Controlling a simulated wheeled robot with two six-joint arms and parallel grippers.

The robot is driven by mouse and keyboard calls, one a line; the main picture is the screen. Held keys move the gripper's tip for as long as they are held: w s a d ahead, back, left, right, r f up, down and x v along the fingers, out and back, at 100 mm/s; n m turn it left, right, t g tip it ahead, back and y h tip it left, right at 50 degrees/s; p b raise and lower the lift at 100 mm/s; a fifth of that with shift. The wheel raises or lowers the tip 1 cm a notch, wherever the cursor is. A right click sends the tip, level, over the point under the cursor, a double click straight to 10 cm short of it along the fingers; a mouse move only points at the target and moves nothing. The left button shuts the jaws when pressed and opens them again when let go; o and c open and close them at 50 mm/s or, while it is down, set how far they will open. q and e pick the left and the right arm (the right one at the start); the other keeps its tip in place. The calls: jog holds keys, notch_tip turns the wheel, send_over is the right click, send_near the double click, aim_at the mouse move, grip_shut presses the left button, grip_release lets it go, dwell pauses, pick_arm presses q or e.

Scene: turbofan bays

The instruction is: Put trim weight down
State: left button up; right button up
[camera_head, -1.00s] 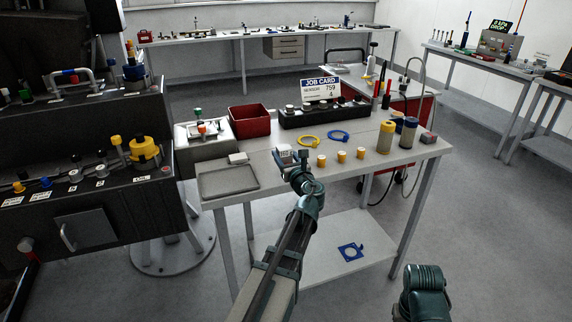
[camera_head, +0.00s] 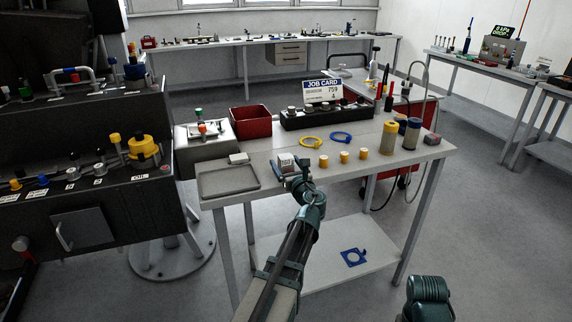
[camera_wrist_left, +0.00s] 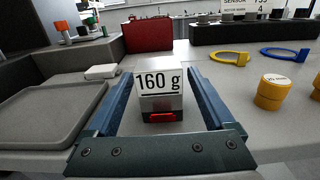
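The trim weight (camera_head: 286,160) is a small pale block near the front edge of the workbench. In the left wrist view the weight (camera_wrist_left: 160,92) reads "160 g" and has a red patch low on its front. It stands upright between the fingers of my left gripper (camera_wrist_left: 160,85), with a narrow gap on each side. The left gripper (camera_head: 288,170) is open around it. The weight looks to be on or very close to the bench top; its underside is hidden. My right gripper is not visible, only part of that arm at the bottom right.
A grey tray (camera_head: 228,193) and small white block (camera_head: 238,158) lie to the left. Yellow cylinders (camera_head: 344,156) stand close on the right. A red bin (camera_head: 251,121), yellow ring (camera_head: 310,142), blue ring (camera_head: 341,137) and black rack (camera_head: 330,115) are behind.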

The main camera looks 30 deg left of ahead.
pick_arm(q)
jog(key=shift+s+d+r, duration=0.1)
jog(key=shift+r, duration=0.1)
jog(key=v, duration=1.1)
jog(key=shift+s+d, duration=0.3)
jog(key=shift+f, duration=0.1)
jog(key=s+d+f+n+g+h, duration=0.3)
jog(key=d+f+n, duration=0.2)
jog(key=f+n, duration=0.2)
jog(key=s+d+f+n+g+h, duration=0.2)
jog(key=s+d+f+n+g, duration=0.1)
jog(key=s+d+f+n, duration=0.25)
jog(key=s+d+f+n+g+h, duration=0.3)
jog(key=s+d+f+n, duration=0.1)
jog(key=d, duration=0.4)
jog(key=s+d+f+n+g+h, duration=0.2)
jog(key=s+d+f+n+h, duration=0.2)
jog(key=d, duration=0.5)
jog(key=s+f+n, duration=0.1)
jog(key=s, duration=0.1)
jog(key=shift+s+g, duration=0.4)
jog(key=shift+o, duration=0.4)
jog(key=shift+s+d+f+n+h, duration=0.15)
jog(key=shift+d+n+h, duration=0.1)
jog(key=shift+n+h, duration=0.1)
